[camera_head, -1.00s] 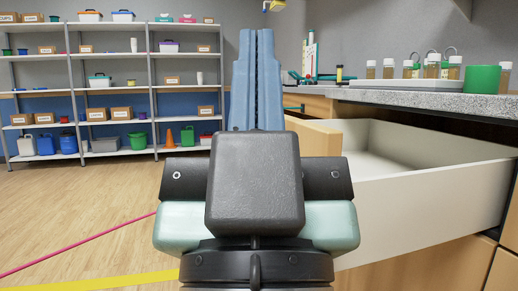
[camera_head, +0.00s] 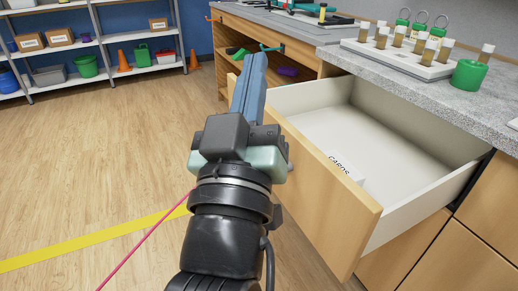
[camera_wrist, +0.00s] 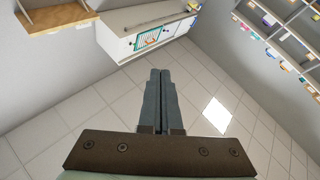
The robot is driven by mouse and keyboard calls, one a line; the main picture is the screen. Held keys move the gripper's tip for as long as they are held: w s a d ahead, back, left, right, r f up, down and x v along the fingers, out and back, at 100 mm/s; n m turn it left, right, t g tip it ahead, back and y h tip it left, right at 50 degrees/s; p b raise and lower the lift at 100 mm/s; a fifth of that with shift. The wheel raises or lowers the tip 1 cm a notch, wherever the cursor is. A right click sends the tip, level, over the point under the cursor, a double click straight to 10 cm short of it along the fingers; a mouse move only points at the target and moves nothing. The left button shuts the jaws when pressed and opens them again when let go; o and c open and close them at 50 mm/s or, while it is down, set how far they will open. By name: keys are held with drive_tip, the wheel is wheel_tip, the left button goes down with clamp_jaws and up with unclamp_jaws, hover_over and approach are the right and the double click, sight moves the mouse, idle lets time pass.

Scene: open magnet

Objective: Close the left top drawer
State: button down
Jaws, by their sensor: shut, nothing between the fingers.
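The open drawer (camera_head: 345,220) has a light wood front and white inner walls, and sticks out from below the grey countertop at the right in the head view. A white label reading "CARDS" (camera_head: 345,167) shows at its inside. My gripper (camera_head: 254,66) has blue-grey fingers pressed together with nothing between them. It is in front of the drawer's left end, near the front panel's far corner; I cannot tell whether it touches. In the wrist view the shut fingers (camera_wrist: 160,75) point at open room, and the drawer is not visible there.
The countertop (camera_head: 440,85) carries a vial rack (camera_head: 405,58) and a green cup (camera_head: 468,75). A wooden workbench (camera_head: 245,30) with open shelves stands behind. Storage shelves (camera_head: 80,45) are at the far left. The wooden floor at left is free, with a yellow stripe (camera_head: 90,242).

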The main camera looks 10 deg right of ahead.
wheel_tip(320, 180, down, 15)
drive_tip(key=d+n+g+h+p, duration=0.2)
drive_tip(key=n+g+p, duration=0.1)
drive_tip(key=n+g, duration=0.1)
drive_tip(key=s+a+f+n+g+p, duration=0.1)
drive_tip(key=s+f+n+p, duration=0.2)
drive_tip(key=f, duration=0.4)
drive_tip(key=s+f+n+g+p, duration=0.1)
drive_tip(key=s+f+n, duration=0.3)
drive_tip(key=f+n, duration=0.15)
drive_tip(key=x, duration=0.4)
drive_tip(key=d+x, duration=0.1)
drive_tip(key=x, duration=0.6)
drive_tip(key=shift+d+f+p, duration=0.35)
drive_tip(key=shift+d, duration=0.15)
drive_tip(key=shift+w+d, duration=0.2)
drive_tip(key=shift+d, duration=0.35)
drive_tip(key=shift+d, duration=0.1)
